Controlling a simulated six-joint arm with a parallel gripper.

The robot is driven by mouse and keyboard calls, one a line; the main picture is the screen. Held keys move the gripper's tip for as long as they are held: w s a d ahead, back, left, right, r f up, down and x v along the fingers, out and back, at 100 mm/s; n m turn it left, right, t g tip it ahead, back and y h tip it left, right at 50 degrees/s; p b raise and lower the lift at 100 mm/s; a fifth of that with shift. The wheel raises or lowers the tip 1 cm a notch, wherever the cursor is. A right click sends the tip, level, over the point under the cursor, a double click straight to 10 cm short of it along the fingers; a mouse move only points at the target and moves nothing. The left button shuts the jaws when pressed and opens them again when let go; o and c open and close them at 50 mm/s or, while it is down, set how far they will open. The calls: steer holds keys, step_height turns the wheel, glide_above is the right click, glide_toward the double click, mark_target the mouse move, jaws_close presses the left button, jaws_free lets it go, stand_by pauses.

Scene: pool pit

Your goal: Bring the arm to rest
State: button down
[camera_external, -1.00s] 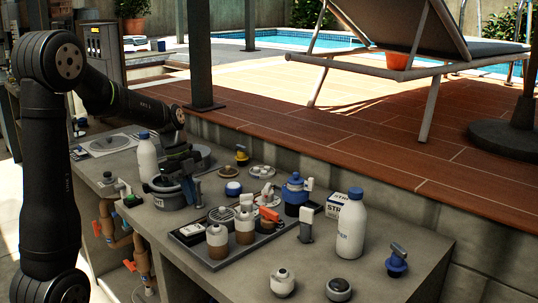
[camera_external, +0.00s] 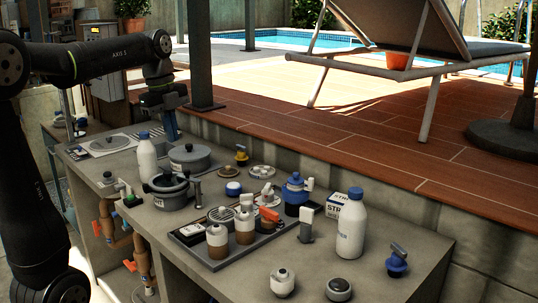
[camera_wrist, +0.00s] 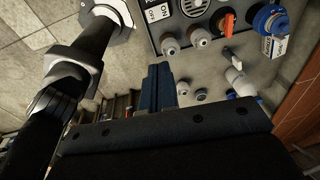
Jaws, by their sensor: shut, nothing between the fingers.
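My gripper (camera_external: 171,132) is at the back left of the counter, raised, with its fingers pointing down. It is near the lidded grey pot (camera_external: 190,157) in the external view, and its exact height above the counter is hard to judge. In the wrist view its dark blue fingers (camera_wrist: 159,85) are together with nothing between them. My arm reaches in from the left, with its forearm nearly level above the counter.
The grey counter (camera_external: 222,281) holds a white bottle (camera_external: 147,158), an open grey pot (camera_external: 171,196), a tray of parts (camera_external: 188,238), a larger white bottle (camera_external: 351,226) and a blue-capped fitting (camera_external: 397,262). A dark post (camera_external: 199,60) stands behind my gripper. Air above the counter's right side is clear.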

step_height(320, 180, up, 5)
steer(key=s, duration=0.3)
step_height(320, 180, down, 10)
steer(key=w+t, duration=0.1)
steer(key=shift+w, duration=0.2)
steer(key=c, duration=2.1)
jaws_free()
